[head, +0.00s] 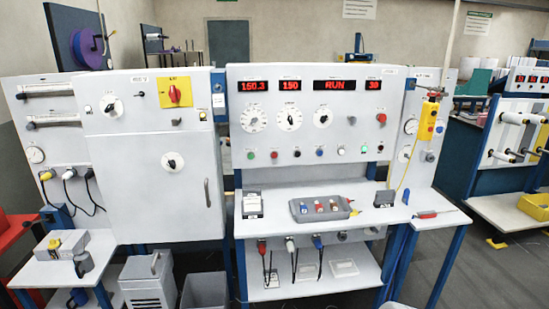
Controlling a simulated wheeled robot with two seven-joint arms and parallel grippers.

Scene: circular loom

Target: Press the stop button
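A larger red mushroom-shaped button (381,118) is at the panel's upper right. The labels are too small to read, so I cannot tell which is marked stop. Neither of my grippers is in view.
A shelf below the panel holds a grey tray (342,213) with small coloured parts. A closed cabinet (165,184) stands left with a red-and-yellow rotary switch (174,93). A yellow pendant (428,120) hangs at right. Grey bins (205,291) stand on the floor at lower left.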

